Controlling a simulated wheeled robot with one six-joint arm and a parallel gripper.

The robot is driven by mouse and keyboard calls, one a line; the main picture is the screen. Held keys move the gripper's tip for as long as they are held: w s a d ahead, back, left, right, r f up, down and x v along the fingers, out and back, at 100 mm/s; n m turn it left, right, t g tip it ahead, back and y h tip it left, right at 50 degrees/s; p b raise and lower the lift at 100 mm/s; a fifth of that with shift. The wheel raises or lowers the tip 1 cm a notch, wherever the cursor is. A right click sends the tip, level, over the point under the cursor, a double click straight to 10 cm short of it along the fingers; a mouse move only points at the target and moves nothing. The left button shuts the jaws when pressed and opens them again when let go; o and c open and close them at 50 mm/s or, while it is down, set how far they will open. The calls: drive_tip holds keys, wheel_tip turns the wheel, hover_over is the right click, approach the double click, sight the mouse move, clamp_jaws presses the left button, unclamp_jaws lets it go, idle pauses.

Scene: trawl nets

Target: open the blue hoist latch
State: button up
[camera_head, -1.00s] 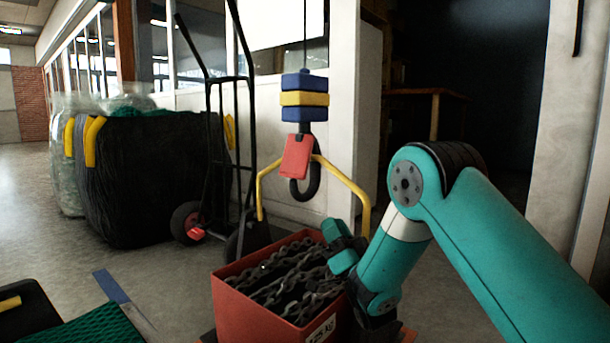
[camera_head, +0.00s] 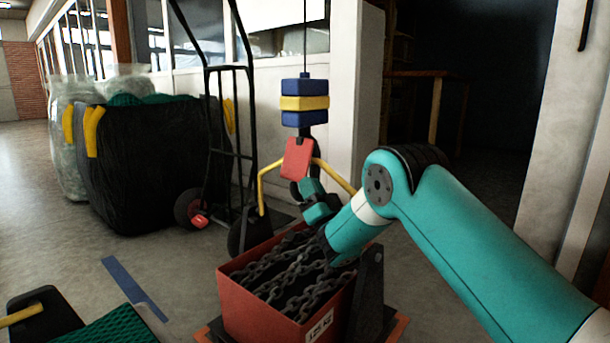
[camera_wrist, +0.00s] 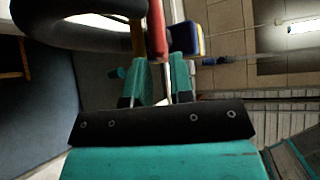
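The hoist block (camera_head: 304,103), blue with a yellow middle band, hangs on a cable in the head view. A red plate (camera_head: 297,157) hangs below it, in front of a dark hook mostly hidden by the plate and my gripper. No blue latch can be made out apart from the block. My gripper (camera_head: 311,190) is just below the red plate. In the wrist view, the teal fingers (camera_wrist: 163,75) stand apart with a gap. The red plate's edge (camera_wrist: 157,30) shows at their tips, beside the black ring-like hook (camera_wrist: 75,30); contact cannot be told.
A yellow bar (camera_head: 270,176) spreads to both sides under the hoist. A red crate of dark chains (camera_head: 250,311) stands below my arm. Open floor lies at the left.

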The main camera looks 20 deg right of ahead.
sight(305, 172)
drive_tip(key=shift+p+x, duration=1.55)
drive_tip(key=shift+x, duration=0.6)
clamp_jaws()
